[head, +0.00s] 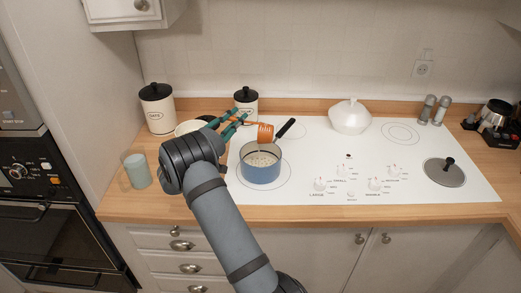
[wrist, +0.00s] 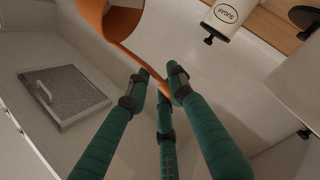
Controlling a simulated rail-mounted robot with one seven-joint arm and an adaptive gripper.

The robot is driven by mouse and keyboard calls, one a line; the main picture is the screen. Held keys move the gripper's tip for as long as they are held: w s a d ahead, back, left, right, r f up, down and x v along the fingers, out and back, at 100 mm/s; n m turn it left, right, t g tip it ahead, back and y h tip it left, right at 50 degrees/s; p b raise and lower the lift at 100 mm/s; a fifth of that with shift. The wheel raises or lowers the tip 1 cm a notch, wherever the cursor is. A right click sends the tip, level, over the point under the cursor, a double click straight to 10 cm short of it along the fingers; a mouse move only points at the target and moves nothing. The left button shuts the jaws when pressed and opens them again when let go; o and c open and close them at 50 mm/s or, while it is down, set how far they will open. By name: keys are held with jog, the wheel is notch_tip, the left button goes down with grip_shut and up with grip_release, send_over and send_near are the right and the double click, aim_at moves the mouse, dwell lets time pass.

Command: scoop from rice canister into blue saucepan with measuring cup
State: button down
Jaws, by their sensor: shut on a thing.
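My gripper (head: 238,118) has its teal fingers shut on the orange measuring cup's handle; the fingers also show in the wrist view (wrist: 160,82). The measuring cup (head: 265,132) is tipped on its side above the blue saucepan (head: 262,173); its curved wall shows at the top of the wrist view (wrist: 108,25). The saucepan sits on the left front of the white cooktop and has pale, grainy content inside. An open cream container (head: 188,127), possibly the rice canister, stands left of the pan, partly hidden by my arm; its label is not visible.
A lidded canister (head: 157,110) stands at the back left, and a sugar canister (head: 246,103) behind my gripper. A grey-green cup (head: 137,170) is at the counter's left. The saucepan's black handle (head: 285,128) points back right. A white pot (head: 350,116) stands at the back.

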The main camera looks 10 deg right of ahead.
jog(key=shift+w+a+f+n+t+b, duration=0.2)
jog(key=shift+a+f+n+t+b, duration=0.2)
jog(key=shift+f+n+b, duration=0.35)
jog(key=shift+w+a+f+n+t+b, duration=0.25)
jog(key=shift+a+f+n+b, duration=0.35)
jog(key=shift+n, duration=0.35)
dwell(2.1)
jog(key=shift+d+r, duration=0.1)
jog(key=shift+r, duration=0.15)
